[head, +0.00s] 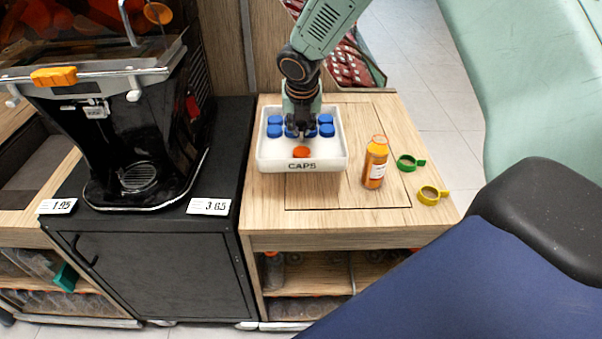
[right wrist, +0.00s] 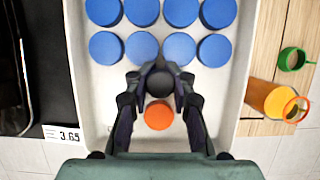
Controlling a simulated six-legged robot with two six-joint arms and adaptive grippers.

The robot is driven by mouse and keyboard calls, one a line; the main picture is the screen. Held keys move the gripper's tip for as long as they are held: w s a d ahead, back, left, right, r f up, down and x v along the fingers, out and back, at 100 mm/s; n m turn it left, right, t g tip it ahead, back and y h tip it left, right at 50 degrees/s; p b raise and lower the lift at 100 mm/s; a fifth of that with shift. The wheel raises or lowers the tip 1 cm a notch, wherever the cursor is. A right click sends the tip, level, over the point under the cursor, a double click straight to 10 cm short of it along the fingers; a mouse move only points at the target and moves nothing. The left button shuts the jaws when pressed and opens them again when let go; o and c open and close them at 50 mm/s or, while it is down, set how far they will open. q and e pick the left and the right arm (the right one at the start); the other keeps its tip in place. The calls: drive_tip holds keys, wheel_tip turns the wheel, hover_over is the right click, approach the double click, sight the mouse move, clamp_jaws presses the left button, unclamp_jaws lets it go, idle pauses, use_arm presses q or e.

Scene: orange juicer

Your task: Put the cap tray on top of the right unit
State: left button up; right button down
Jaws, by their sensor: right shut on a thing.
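The cap tray (head: 272,164) is white, marked CAPS on its front wall, and sits level over the left part of the wooden right unit (head: 345,228). Whether it rests on the top or hangs just above it is hard to tell. It holds several blue caps (head: 326,130) and one orange cap (head: 302,152). My right gripper (head: 301,133) reaches down into the middle of the tray. In the right wrist view its fingers (right wrist: 160,88) are closed around a dark round knob (right wrist: 160,80) in the tray, just beside the orange cap (right wrist: 158,115). My left gripper is not in view.
An orange bottle (head: 375,163) stands right of the tray, with a green ring (head: 406,163) and a yellow ring (head: 428,196) beyond it. The black juicer (head: 140,130) stands on the dark cabinet at left. The front of the wooden top is clear.

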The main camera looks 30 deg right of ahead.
sight(301, 145)
drive_tip(key=shift+s+a+r, duration=0.1)
drive_tip(key=shift+s, duration=0.1)
drive_tip(key=f+b, duration=0.1)
drive_tip(key=f, duration=0.3)
drive_tip(key=f+b, duration=0.1)
drive_tip(key=f, duration=0.1)
drive_tip(key=shift+w+d+f+b, duration=0.2)
drive_tip(key=shift+w+f+b, duration=0.05)
drive_tip(key=shift+b, duration=0.05)
drive_tip(key=shift+s+a+f, duration=0.15)
drive_tip(key=shift+s+f, duration=0.05)
drive_tip(key=shift+f, duration=0.2)
wheel_tip(301, 145, down, 2)
drive_tip(key=shift+f+b, duration=0.25)
drive_tip(key=shift+b, duration=0.55)
drive_tip(key=shift+d+f, duration=0.2)
drive_tip(key=shift+f, duration=0.15)
drive_tip(key=shift+w, duration=0.15)
drive_tip(key=shift+a+r, duration=0.1)
